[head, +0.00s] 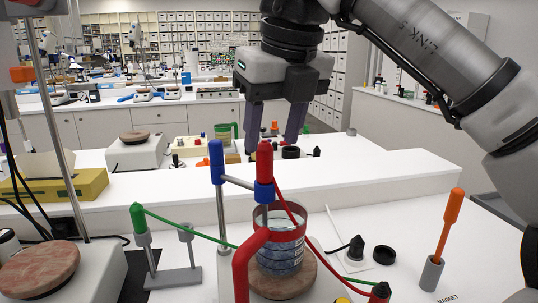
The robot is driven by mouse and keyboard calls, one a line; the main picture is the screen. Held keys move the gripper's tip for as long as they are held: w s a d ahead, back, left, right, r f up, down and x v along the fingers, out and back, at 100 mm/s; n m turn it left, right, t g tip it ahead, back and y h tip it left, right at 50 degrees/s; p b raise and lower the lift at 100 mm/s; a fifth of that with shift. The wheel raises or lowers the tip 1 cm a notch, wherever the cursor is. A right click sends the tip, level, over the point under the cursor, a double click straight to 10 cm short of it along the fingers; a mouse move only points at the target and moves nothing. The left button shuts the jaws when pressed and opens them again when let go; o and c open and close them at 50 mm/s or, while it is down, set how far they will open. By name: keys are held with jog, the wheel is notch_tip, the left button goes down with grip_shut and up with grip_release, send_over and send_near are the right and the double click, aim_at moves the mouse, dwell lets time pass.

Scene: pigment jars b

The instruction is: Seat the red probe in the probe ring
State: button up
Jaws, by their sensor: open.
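The red probe (265,160) stands upright at the blue probe ring (264,192), its red handle above the ring and apparently in it. How deep it sits is hard to tell. Its red cable (286,205) trails down to the right. The ring is on an arm from a metal post with a blue top (216,153). Below the ring is a beaker (283,249) of bluish liquid with a red rim and red handle. My gripper (273,145) is open and empty, its two dark fingers pointing down above and about the probe's top in the picture. I cannot tell the exact depth between them.
The beaker is on a round brown plate (281,284). A green probe (137,216) with a green cable is in a grey holder at left. An orange rod (449,222) stands in a grey holder at right. A black cap (384,255) lies on the bench between them.

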jog(key=p+v, duration=0.4)
jog(key=v, duration=0.4)
jog(key=shift+p, duration=0.4)
jog(key=shift+f, duration=0.1)
